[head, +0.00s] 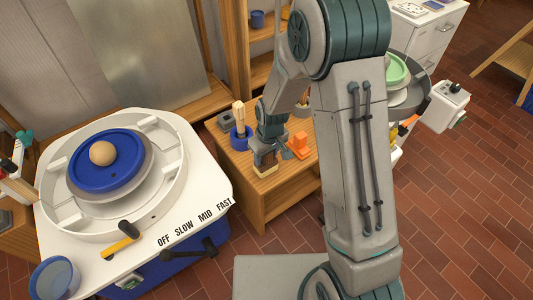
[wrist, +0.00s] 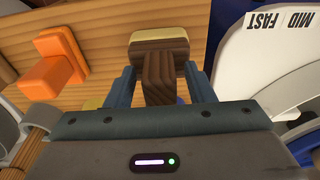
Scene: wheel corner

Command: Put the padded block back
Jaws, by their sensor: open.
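The padded block (head: 265,164) is dark brown wood with a pale yellow pad. It is near the left edge of the wooden bench top (head: 240,165), below my gripper (head: 268,145). In the wrist view the block (wrist: 160,48) has a dark wooden handle pointing toward me. My gripper (wrist: 160,88) is open, with one finger on each side of that handle and a visible gap at each side. The pad's underside and its contact with the bench are hidden.
An orange piece (head: 300,146) stands on the bench to the right of the block. A blue pot with wooden tools (head: 240,136) and a grey block (head: 226,119) are behind. A white wheel machine (head: 200,190) with a ball on its blue disc (head: 85,178) is at left.

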